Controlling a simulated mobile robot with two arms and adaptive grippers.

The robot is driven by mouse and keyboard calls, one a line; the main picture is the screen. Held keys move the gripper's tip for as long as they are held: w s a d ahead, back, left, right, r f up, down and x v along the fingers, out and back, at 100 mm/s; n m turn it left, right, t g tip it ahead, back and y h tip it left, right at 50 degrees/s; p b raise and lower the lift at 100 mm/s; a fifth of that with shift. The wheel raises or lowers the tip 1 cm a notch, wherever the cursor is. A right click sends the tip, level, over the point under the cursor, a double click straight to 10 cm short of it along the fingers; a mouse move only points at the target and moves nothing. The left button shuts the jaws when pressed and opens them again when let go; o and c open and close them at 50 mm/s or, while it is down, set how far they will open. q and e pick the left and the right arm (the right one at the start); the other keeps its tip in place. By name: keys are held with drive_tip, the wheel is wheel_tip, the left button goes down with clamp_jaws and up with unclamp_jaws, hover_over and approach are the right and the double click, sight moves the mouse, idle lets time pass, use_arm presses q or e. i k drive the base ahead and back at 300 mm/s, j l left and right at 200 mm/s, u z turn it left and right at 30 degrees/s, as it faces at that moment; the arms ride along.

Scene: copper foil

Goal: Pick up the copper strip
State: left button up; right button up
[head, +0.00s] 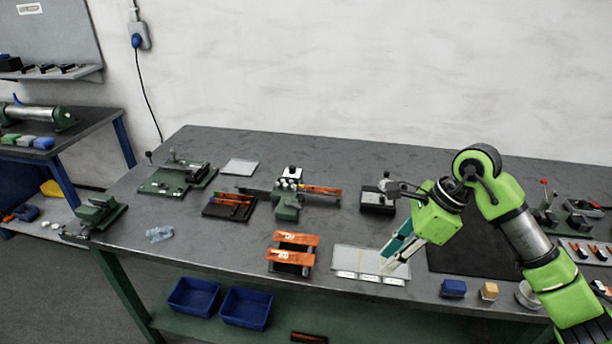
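Two orange-copper strips, (297,239) and (292,257), each with a small white label, lie across a dark holder near the front edge of the bench. I cannot tell whether either is the copper strip of the task. A pale flat tray (350,259) with white labels along its front lies just right of them. My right gripper (385,264) points down and left over the tray's right part, its teal and pale fingers close to the surface. The gap between its fingertips is too small to read, and anything between them is hidden. My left gripper is out of view.
The dark bench (210,262) has free room at front left, around a crumpled bluish cloth (160,233).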

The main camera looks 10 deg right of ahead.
sight(311, 189)
drive_tip(key=i, duration=1.4)
